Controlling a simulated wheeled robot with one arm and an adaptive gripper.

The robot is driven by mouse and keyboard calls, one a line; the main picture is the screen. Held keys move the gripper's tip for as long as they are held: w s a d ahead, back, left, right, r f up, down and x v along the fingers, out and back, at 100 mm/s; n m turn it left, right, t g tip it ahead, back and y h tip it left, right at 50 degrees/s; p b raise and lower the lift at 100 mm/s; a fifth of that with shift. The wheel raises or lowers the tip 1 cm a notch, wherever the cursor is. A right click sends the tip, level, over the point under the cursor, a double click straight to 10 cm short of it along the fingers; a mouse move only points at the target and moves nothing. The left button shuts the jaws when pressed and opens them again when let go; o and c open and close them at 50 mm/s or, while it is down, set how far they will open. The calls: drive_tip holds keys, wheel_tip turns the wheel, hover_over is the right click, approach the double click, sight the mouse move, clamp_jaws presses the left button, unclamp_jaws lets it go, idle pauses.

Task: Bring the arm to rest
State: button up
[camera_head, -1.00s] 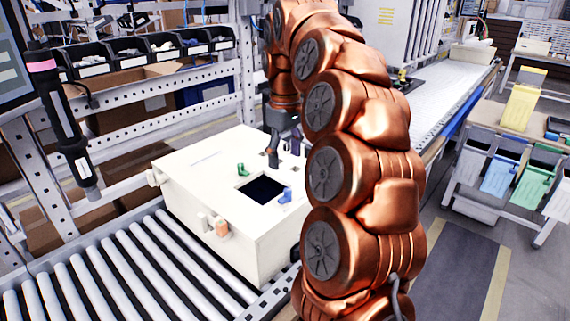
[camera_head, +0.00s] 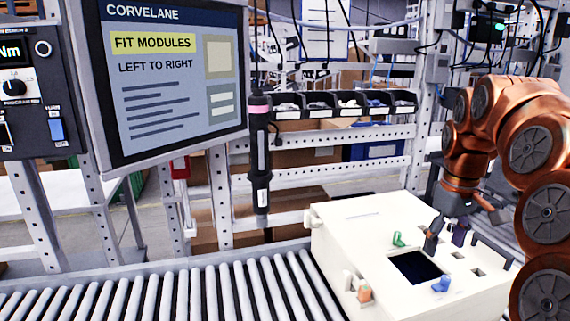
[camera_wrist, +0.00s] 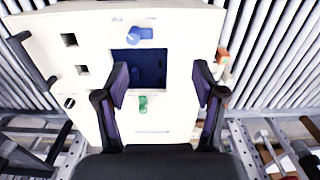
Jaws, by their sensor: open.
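My copper-coloured arm (camera_head: 548,140) comes in from the right edge in the head view and bends down to my gripper (camera_head: 446,237). My gripper is above the top of a white box (camera_head: 350,225), beside its dark square opening (camera_head: 415,267). In the wrist view my gripper (camera_wrist: 161,82) shows its two dark fingers spread wide with nothing between them. The opening (camera_wrist: 150,68) shows between and beyond the fingers. A green clip (camera_head: 398,239) and a blue clip (camera_head: 440,285) sit at opposite edges of the opening. Whether the fingertips touch the box I cannot tell.
The box stands on a roller conveyor (camera_head: 215,295). A dark tool with a pink band (camera_head: 260,150) hangs upright left of the box. A screen (camera_head: 165,75) reads "FIT MODULES LEFT TO RIGHT". Black bins (camera_head: 320,105) line the rack behind. The rollers left of the box are clear.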

drive_tip(key=s+a+f+p, duration=0.1)
drive_tip(key=s+a, duration=0.5)
drive_tip(key=a, duration=0.2)
drive_tip(key=s+a+f+m, duration=0.1)
drive_tip(key=s+a+f, duration=0.2)
drive_tip(key=s, duration=0.4)
drive_tip(key=s+a+f+m+g+p, duration=0.1)
drive_tip(key=s+f, duration=0.3)
drive_tip(key=s, duration=0.4)
drive_tip(key=s+a+f+m+p, duration=0.1)
drive_tip(key=s+a+f, duration=0.3)
drive_tip(key=s, duration=0.3)
drive_tip(key=shift+s+a+g, duration=0.3)
drive_tip(key=shift+a+g, duration=0.05)
drive_tip(key=shift+g, duration=0.05)
